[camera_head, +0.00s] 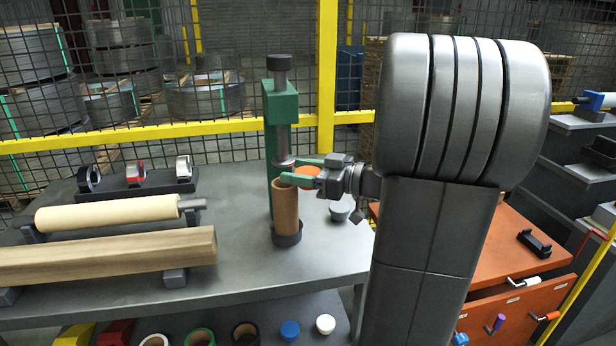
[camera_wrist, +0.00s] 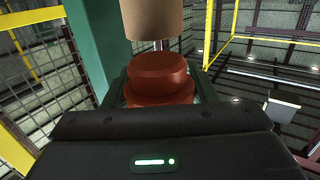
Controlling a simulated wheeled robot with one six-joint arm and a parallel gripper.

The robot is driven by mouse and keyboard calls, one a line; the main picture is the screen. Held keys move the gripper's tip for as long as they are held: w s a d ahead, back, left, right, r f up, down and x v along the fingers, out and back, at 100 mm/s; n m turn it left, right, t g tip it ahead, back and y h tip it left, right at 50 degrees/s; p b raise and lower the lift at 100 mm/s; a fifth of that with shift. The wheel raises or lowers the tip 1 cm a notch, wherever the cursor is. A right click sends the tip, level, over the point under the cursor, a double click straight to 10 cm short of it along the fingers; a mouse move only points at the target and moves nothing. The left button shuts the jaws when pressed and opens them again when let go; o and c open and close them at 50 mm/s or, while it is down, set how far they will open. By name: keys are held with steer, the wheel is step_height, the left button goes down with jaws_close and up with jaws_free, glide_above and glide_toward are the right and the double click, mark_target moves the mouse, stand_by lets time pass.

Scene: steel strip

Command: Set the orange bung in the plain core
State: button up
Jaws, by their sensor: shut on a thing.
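My gripper (camera_head: 292,170) is shut on the orange bung (camera_head: 308,172), which sits between its green fingers. In the wrist view the orange bung (camera_wrist: 160,78) is a stepped round plug held close to the camera. A plain brown core (camera_head: 286,208) stands upright in a dark round seat (camera_head: 287,238) on the bench, below the green press (camera_head: 276,110). In the wrist view part of the core (camera_wrist: 160,18) shows beyond the bung. The core's mouth is partly hidden by my fingers.
The press ram (camera_head: 282,135) hangs just above the core and fingers. A grey plug (camera_head: 340,211) lies on the bench (camera_head: 245,215) at right. A cream roll (camera_head: 110,212) and a brown roll (camera_head: 110,255) lie left. Several coloured rings and caps sit on the shelf below.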

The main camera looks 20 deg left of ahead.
steer(key=shift+w+a+f+b, duration=0.1)
steer(key=shift+a+f+b, duration=0.1)
steer(key=shift+a+b, duration=0.65)
steer(key=shift+w+a+f+b, duration=0.1)
steer(key=shift+a+f+b, duration=0.1)
steer(key=shift+a+b, duration=0.7)
steer(key=shift+w+a+f+b, duration=0.15)
steer(key=shift+a+b, duration=0.35)
steer(key=shift+a, duration=0.65)
steer(key=shift+s+f, duration=0.1)
steer(key=shift+f, duration=0.05)
steer(key=o, duration=1)
steer(key=shift+o, duration=0.2)
steer(key=shift+d, duration=0.1)
steer(key=d+b, duration=0.1)
steer(key=d, duration=1.2)
steer(key=shift+s+d+r, duration=0.25)
steer(key=shift+d+r, duration=0.1)
steer(key=shift+a, duration=0.1)
